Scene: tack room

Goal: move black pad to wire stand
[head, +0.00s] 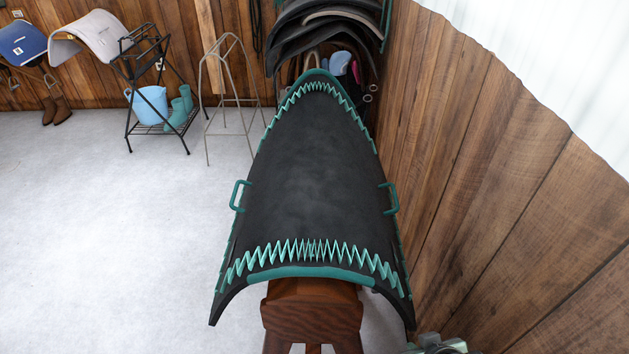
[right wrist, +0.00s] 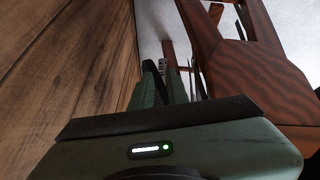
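The black pad (head: 312,165) has teal edging, teal zigzag lacing and a teal handle on each side. In the head view it lies arched over a brown wooden stand (head: 312,312), which also shows in the right wrist view (right wrist: 258,68). The wire stand (head: 226,92), a thin grey frame with a peaked top, stands bare on the floor beyond the pad's left side. My right gripper (head: 440,345) is at the bottom edge, right of the pad's near corner and apart from it. Its green fingers (right wrist: 165,88) show beside the wooden stand, holding nothing visible; their gap is unclear. My left gripper is out of view.
A wood-plank wall (head: 500,190) runs close along the right. A black rack (head: 140,62) with a light blue bucket (head: 150,105) and teal boots (head: 180,107) stands left of the wire stand. Stacked saddles (head: 325,38) hang behind the pad. The floor at left is clear.

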